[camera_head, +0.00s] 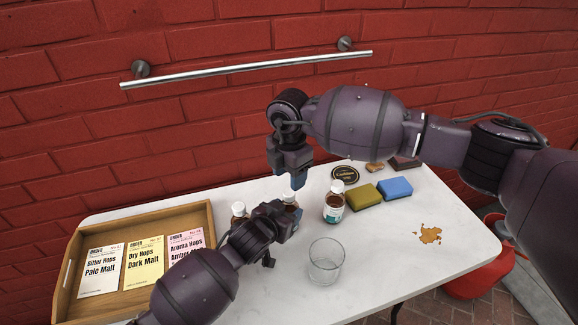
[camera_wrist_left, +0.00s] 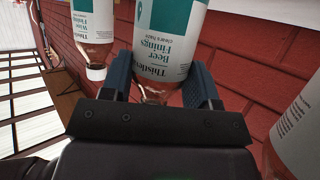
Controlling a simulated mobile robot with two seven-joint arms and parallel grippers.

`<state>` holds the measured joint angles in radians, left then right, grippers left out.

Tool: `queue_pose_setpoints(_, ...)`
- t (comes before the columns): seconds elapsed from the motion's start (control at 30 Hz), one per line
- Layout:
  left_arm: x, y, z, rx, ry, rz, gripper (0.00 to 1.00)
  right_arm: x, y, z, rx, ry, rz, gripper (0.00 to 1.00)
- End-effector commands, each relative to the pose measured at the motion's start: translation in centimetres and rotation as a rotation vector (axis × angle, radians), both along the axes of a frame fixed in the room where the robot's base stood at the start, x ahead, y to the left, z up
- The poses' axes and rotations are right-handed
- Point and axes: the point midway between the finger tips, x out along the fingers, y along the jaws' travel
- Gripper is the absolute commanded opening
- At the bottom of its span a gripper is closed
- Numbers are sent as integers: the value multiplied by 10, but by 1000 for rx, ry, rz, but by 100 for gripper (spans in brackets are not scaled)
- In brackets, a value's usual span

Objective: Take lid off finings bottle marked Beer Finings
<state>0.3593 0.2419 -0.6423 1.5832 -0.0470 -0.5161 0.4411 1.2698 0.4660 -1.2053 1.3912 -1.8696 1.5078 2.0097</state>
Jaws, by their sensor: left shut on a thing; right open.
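The Beer Finings bottle (camera_wrist_left: 165,40) has a green and white label and appears upside down in the left wrist view. My left gripper (camera_wrist_left: 163,88) is shut on its brown glass near the neck. In the head view the bottle (camera_head: 290,198) stands mostly hidden behind my left gripper (camera_head: 285,222), with its pale top just showing. Its lid is hidden behind my gripper in the left wrist view. My right gripper (camera_head: 298,182) is open, just above the bottle's top, pointing down.
Similar white-capped bottles stand at left (camera_head: 238,212) and right (camera_head: 334,205). A Wine Finings bottle shows in the left wrist view (camera_wrist_left: 92,25). An empty glass (camera_head: 326,262) stands in front. A wooden tray (camera_head: 211,235) holds several packets.

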Motion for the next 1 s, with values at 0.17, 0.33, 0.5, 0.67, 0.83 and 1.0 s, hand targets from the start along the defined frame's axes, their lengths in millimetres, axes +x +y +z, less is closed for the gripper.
queue_pose_setpoints(0.17, 0, 0, 0, 0, 0, 0, 0, -1, 0, -27, -1, 2, 1, 54)
queue_pose_setpoints(0.33, 0, 0, 0, 0, 0, 0, 0, 0, 0, -46, -1, 1, 1, 54)
queue_pose_setpoints(0.5, 0, 0, 0, 0, 0, 0, 0, 0, 0, -55, 0, 0, 3, 54)
queue_pose_setpoints(0.67, 0, 0, 0, 0, 0, 0, 0, 0, 0, -57, -1, -1, 3, 54)
queue_pose_setpoints(0.83, 0, 0, 0, 0, 0, 0, 0, 0, 0, -57, -1, -1, 3, 51)
queue_pose_setpoints(1.0, 0, 0, 0, 0, 0, 0, 0, 0, 0, -57, -1, -1, 3, 25)
